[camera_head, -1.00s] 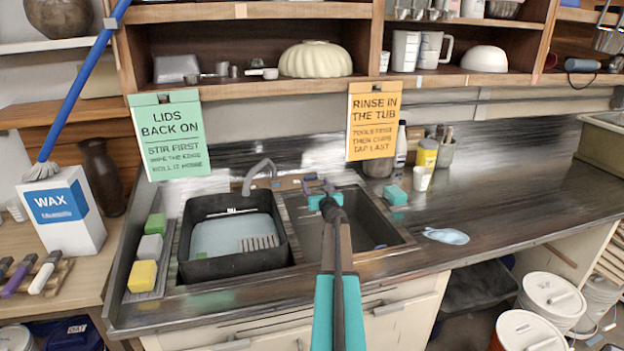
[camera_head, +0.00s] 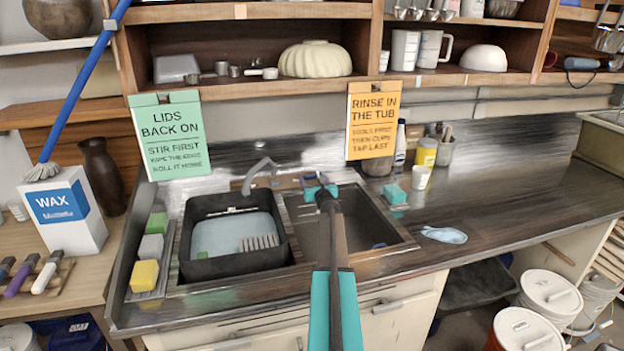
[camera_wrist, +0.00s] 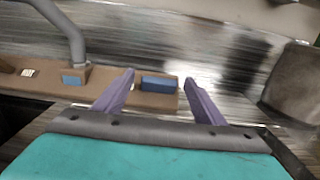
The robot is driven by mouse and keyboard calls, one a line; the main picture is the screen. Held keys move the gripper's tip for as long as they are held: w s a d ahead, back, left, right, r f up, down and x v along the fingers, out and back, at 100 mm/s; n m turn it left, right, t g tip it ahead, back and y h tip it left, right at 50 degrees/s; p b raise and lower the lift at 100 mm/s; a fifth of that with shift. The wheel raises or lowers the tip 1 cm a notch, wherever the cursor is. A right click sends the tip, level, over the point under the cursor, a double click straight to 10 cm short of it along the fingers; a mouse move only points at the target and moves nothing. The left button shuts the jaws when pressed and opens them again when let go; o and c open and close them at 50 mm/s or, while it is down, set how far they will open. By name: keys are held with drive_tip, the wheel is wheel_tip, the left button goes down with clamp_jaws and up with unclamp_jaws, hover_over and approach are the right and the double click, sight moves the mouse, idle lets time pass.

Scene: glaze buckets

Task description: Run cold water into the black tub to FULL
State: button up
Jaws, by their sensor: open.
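The black tub (camera_head: 285,250) stands in the left basin with pale bluish water (camera_head: 225,232) in it, its surface below the rim. A grey ribbed patch shows at its right side. The grey curved tap spout (camera_head: 258,168) arches over the tub's back edge; I cannot make out a stream. In the wrist view the spout (camera_wrist: 75,45) rises from a brown ledge with a light blue block (camera_wrist: 73,79) at its foot and a darker blue block (camera_wrist: 158,84) farther right. My gripper (camera_wrist: 158,78) is open, its purple fingers either side of the darker block in the picture; contact cannot be told.
The empty-looking right basin (camera_head: 375,225) lies under my arm. A yellow sponge (camera_head: 144,275) and others line the left edge. A teal block (camera_head: 393,194), a cup (camera_head: 420,177) and a blue puddle-like patch (camera_head: 444,235) are on the counter. An orange sign (camera_head: 373,120) hangs above.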

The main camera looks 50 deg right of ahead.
drive_tip(key=shift+c, duration=0.3)
drive_tip(key=c, duration=1)
drive_tip(key=shift+s+d+r+n+y, duration=0.1)
drive_tip(key=shift+d+n+y, duration=0.05)
drive_tip(key=shift+n+y, duration=0.2)
drive_tip(key=n+y, duration=0.1)
drive_tip(key=n+t+y, duration=0.1)
drive_tip(key=n, duration=0.1)
drive_tip(key=shift+s+d+n+t+y, duration=0.1)
drive_tip(key=shift+d+n+t+y, duration=0.15)
drive_tip(key=shift+d+t+y, duration=0.1)
drive_tip(key=shift+a+n+t+y+b, duration=0.1)
drive_tip(key=shift+n+t+y+b, duration=0.2)
drive_tip(key=shift+n+y, duration=0.95)
